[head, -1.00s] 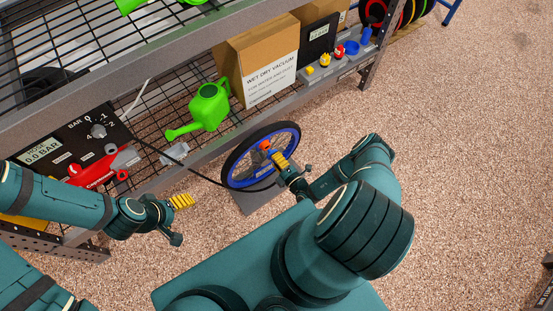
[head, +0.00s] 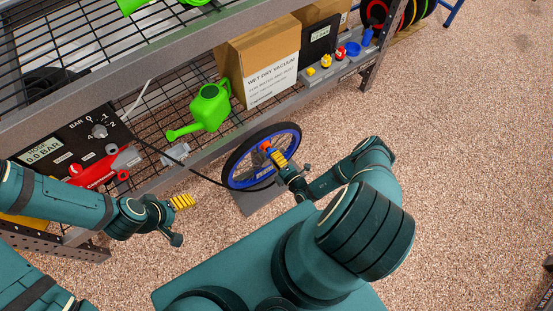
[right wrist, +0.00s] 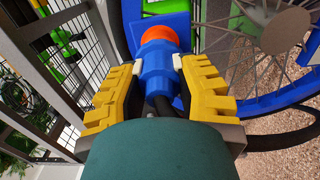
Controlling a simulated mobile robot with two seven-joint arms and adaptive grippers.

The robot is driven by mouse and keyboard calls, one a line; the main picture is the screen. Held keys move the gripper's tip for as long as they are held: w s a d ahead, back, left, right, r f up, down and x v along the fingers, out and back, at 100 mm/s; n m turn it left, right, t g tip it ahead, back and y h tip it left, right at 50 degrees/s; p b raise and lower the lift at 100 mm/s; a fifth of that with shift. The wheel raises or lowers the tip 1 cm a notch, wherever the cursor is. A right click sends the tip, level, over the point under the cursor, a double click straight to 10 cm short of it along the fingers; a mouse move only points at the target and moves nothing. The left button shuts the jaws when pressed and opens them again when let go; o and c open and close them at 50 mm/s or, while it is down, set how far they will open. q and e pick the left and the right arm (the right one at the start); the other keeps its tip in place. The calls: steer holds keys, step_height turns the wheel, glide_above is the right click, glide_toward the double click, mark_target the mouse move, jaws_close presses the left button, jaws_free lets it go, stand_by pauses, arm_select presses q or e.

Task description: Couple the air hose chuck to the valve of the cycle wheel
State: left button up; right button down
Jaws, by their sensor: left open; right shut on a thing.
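The cycle wheel (head: 236,175) has a black tyre and a blue rim and stands upright on a grey stand (head: 254,203) in front of the shelf. My right gripper (head: 277,157) is at the wheel, shut on the blue air hose chuck (right wrist: 154,70). The chuck's orange end (right wrist: 159,35) points at the rim; it also shows in the head view. The valve is hidden, so I cannot tell whether the chuck is on it. The black hose (head: 205,178) runs from the chuck side toward the gauge panel. My left gripper (head: 182,202) is open and empty near the shelf's front.
The gauge panel (head: 65,145) reads 0.0 BAR on the lower shelf. A red tool (head: 100,170), a green watering can (head: 209,106) and a vacuum box (head: 262,65) stand along the shelf.

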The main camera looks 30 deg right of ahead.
steer(key=shift+w, duration=1)
steer(key=c, duration=0.7)
jaws_free()
steer(key=shift+o, duration=0.2)
steer(key=s, duration=1.2)
steer(key=shift+d, duration=0.4)
steer(key=shift+r, duration=0.1)
